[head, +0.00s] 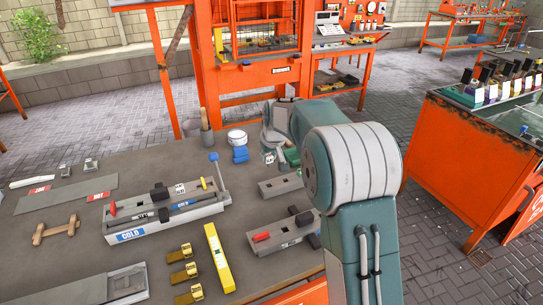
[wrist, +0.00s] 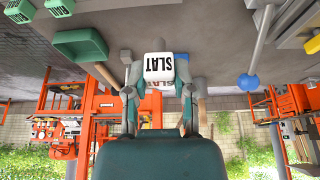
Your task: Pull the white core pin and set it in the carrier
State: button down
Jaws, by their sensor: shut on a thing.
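My gripper (head: 270,142) is above the far part of the grey bench, partly hidden behind my arm. The white block (head: 268,158) shows small in the head view, low in the gripper. Any pin shaft below it is hidden. A grey holder (head: 280,187) with slots lies nearer; I cannot tell which piece is the carrier.
A blue-and-white pot (head: 238,143) stands left of the gripper. A yellow level (head: 219,257) and a grey block with red and black handles (head: 285,233) lie nearer. An orange press (head: 255,72) stands behind.

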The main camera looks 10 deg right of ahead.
jog(key=shift+a, duration=0.25)
jog(key=shift+d+f, duration=0.25)
jog(key=shift+f, duration=0.1)
send_over(268, 184)
jog(key=shift+s+a+f, duration=0.1)
jog(key=shift+s+f, duration=0.05)
jog(key=shift+f, duration=1.25)
jog(key=shift+s+f, duration=0.1)
jog(key=shift+f, duration=1.55)
jog(key=shift+s+f, duration=0.1)
jog(key=shift+f, duration=1.45)
jog(key=shift+c, duration=1.9)
grip_release()
